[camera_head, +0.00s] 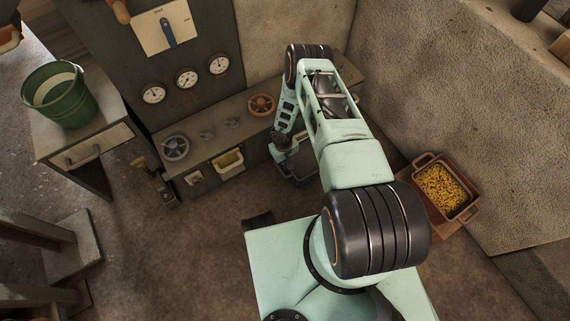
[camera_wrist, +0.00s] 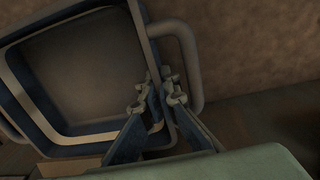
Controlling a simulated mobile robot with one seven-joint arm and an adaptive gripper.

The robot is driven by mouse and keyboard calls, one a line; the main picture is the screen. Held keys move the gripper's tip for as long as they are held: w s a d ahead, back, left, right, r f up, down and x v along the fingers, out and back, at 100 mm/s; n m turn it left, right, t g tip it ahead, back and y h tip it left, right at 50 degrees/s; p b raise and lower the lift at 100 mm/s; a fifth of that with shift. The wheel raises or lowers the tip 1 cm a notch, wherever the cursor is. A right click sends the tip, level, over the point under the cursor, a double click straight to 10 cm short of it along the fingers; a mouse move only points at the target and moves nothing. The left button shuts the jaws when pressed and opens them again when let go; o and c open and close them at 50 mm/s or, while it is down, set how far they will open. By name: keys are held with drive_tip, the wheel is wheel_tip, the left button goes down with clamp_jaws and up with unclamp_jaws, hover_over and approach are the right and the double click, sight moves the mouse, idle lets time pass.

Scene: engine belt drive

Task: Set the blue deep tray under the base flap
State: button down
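The blue deep tray (camera_head: 298,168) shows partly behind my arm in the head view, low beside the bench front. In the wrist view the tray (camera_wrist: 82,152) fills the left side, its grey inside facing the camera, with a looped handle (camera_wrist: 195,62) on its right. My gripper (camera_wrist: 160,92) has its fingers drawn close together around the tray's right wall, one on the inner side and one within the handle loop. In the head view my gripper (camera_head: 281,145) is small and partly hidden. I cannot make out the base flap.
A red container of yellow bits (camera_head: 444,190) stands right. A green bucket (camera_head: 62,98) tops a cabinet left. The floor (camera_head: 170,250) at lower left is open.

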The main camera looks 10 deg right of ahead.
drive_tip(key=shift+f, duration=0.1)
drive_tip(key=c, duration=2.2)
unclamp_jaws()
drive_tip(key=shift+o, duration=0.2)
wheel_tip(320, 180, up, 12)
drive_tip(key=p, duration=0.4)
drive_tip(key=shift+a, duration=0.3)
drive_tip(key=shift+r, duration=0.2)
